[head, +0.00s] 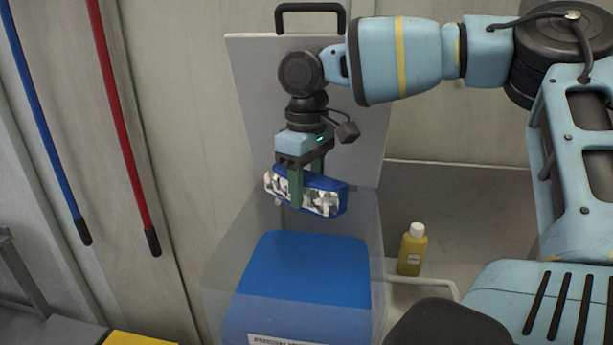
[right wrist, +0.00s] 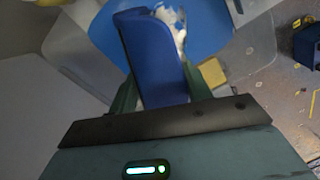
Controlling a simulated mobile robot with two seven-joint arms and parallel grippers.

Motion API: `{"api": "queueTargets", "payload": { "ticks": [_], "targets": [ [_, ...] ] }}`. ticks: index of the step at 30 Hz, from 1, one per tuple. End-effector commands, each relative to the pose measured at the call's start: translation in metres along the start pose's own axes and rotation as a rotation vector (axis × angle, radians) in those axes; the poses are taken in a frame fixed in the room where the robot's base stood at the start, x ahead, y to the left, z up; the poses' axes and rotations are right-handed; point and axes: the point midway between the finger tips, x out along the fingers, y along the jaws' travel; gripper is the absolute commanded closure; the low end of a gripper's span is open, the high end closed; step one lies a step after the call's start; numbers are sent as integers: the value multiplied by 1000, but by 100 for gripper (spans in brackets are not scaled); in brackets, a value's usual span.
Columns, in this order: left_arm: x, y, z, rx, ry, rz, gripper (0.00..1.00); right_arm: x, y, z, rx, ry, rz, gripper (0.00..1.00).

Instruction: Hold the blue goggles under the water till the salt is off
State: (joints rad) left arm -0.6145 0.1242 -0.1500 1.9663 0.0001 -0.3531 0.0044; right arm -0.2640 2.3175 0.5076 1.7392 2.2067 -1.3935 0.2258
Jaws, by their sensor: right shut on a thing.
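The blue goggles (head: 328,186) have white, salt-like patches over the side facing the head camera. My right gripper (head: 298,190) is shut on them and holds them above the tub of blue water (head: 305,262), clear of the surface. In the right wrist view the goggles (right wrist: 153,55) sit between the green fingers, with some white showing at the far side and blue water (right wrist: 205,20) beyond. The clear tub (head: 218,268) has its lid (head: 262,105) standing open behind it. My left gripper is not in view.
A yellow bottle (head: 412,252) stands to the right of the tub. A blue pole (head: 45,120) and a red pole (head: 124,125) lean on the wall at left. The raised lid stands close behind my right gripper. A dark blue box (right wrist: 308,42) shows in the right wrist view.

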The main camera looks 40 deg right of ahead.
Motion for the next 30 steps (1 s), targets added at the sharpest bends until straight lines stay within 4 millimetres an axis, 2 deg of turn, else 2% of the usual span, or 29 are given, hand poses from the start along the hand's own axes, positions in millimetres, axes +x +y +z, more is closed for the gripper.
{"api": "queueTargets", "payload": {
  "ticks": [30],
  "targets": [
    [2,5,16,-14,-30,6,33,107,0,0,-1,-4,-1,74]
  ]
}}
